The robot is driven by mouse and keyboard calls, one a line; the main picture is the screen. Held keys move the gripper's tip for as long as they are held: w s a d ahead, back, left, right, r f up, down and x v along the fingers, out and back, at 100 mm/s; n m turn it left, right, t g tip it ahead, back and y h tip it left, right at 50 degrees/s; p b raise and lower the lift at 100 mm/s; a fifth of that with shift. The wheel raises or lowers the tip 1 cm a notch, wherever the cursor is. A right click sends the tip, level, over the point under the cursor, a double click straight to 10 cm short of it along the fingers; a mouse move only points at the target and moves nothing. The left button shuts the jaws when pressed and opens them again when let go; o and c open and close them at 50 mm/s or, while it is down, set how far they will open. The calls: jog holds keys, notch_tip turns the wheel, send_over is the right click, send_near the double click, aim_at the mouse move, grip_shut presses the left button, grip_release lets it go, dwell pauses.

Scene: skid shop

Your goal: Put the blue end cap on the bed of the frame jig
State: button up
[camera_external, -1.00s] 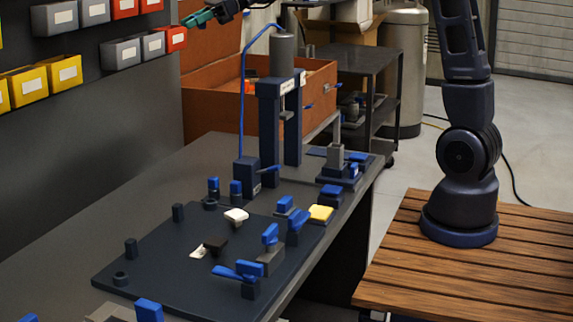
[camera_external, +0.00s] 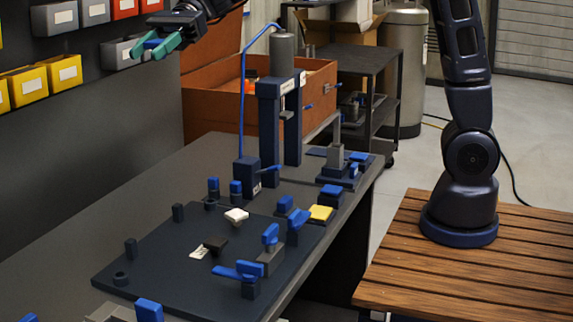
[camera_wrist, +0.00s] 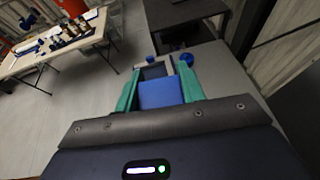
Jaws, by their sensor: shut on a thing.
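My gripper (camera_external: 154,46) is high at the upper left of the external view, in front of the wall bins. Its green fingers are shut on the blue end cap (camera_external: 151,43), mostly hidden between them. In the wrist view the cap is a blue block (camera_wrist: 160,93) between the fingers. The frame jig appears to be the wide dark plate (camera_external: 160,278) on the bench, with blue-handled clamps (camera_external: 240,270) and dark posts. My gripper is well above it, toward the back left. A white pad and a black piece are on the plate.
A dark press (camera_external: 269,125) with a blue hose stands at the bench's far end, beside a small fixture (camera_external: 335,160). A yellow-topped block (camera_external: 321,213) sits by the right edge. An orange crate (camera_external: 215,105) is behind. The bench's left part is bare.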

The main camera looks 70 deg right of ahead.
jog(key=s+a+n+g, duration=0.1)
jog(key=s+a, duration=0.3)
send_over(184, 285)
notch_tip(184, 285, down, 26)
notch_tip(184, 285, down, 20)
dwell(0.5)
jog(key=shift+f, duration=0.1)
jog(key=o, duration=0.9)
jog(key=shift+o, duration=0.2)
